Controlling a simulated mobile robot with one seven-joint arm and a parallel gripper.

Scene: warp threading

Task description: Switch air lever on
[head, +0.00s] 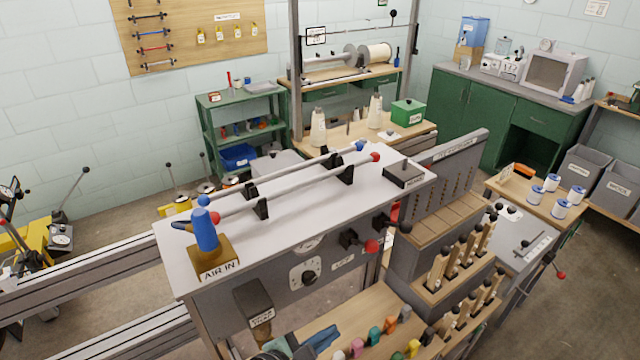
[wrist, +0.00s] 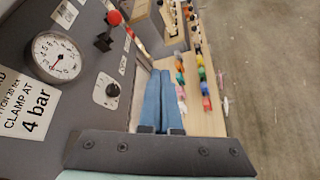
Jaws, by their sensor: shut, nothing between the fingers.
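The AIR IN fitting (head: 211,260) is a brass block at the near left corner of the grey machine top. A blue upright body with a blue handle (head: 204,226) stands on it; the handle's tip points left. My gripper (head: 334,330) is at the bottom of the head view, below and right of the fitting, in front of the machine's front panel. Its two blue fingers also show in the wrist view (wrist: 160,73), shut together and empty. The AIR IN fitting does not show in the wrist view.
A pressure gauge (wrist: 57,57) and a "CLAMP AT 4 bar" label (wrist: 27,110) are on the panel. A dial knob (head: 309,278) and a red-ball lever (head: 371,246) stick out from it. Several coloured pegs stand on the wooden shelf (head: 375,306) by my gripper.

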